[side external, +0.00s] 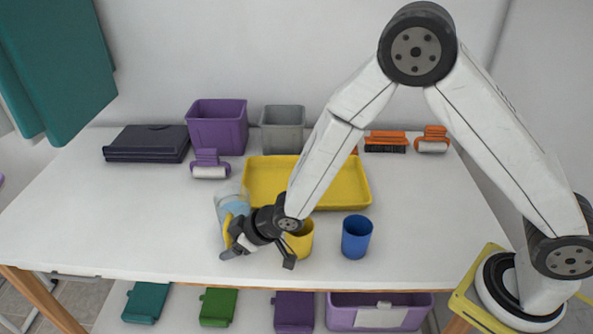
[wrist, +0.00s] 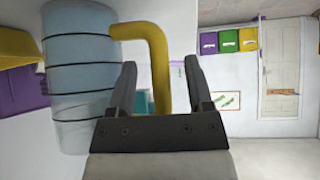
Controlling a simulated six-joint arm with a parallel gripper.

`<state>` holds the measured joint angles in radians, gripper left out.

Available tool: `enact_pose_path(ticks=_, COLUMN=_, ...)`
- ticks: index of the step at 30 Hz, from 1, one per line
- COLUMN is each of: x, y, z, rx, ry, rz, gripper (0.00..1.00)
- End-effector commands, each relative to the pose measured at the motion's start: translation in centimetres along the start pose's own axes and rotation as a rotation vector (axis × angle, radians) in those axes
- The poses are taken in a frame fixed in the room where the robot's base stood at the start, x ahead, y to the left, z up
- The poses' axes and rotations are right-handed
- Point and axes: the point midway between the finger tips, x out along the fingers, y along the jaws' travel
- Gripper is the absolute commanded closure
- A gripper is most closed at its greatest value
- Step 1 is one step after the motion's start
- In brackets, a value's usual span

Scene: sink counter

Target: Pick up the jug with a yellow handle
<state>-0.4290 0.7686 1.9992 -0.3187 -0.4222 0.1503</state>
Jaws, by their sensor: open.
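The jug (side external: 232,203) is translucent pale blue with a yellow handle (side external: 228,230); it stands on the white counter, left of centre, partly hidden behind my gripper. In the wrist view the jug's ringed body (wrist: 80,75) fills the left side, and its yellow handle (wrist: 158,60) shows between my two fingers. My gripper (side external: 257,250) is at the handle side of the jug, low over the counter. In the wrist view my gripper (wrist: 162,80) is open, with one finger on the jug-body side of the handle and one on the far side. I cannot tell whether either finger touches it.
A yellow cup (side external: 302,240) stands close beside my wrist, and a blue cup (side external: 356,237) stands right of it. A yellow tray (side external: 350,192) lies behind them. Purple (side external: 217,127) and grey (side external: 283,130) bins stand at the back.

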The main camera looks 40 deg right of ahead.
Motion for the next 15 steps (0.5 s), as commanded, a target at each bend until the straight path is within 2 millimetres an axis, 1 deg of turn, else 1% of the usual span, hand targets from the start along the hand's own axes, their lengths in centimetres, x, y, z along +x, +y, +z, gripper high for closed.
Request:
enact_pose_path(ticks=4, x=0.78, y=-0.01, z=0.03, rx=0.0, ry=-0.001, rz=0.0, gripper=0.35)
enact_pose_path(ticks=15, x=0.87, y=0.0, z=0.01, rx=0.0, ry=0.0, rz=0.001, gripper=0.35)
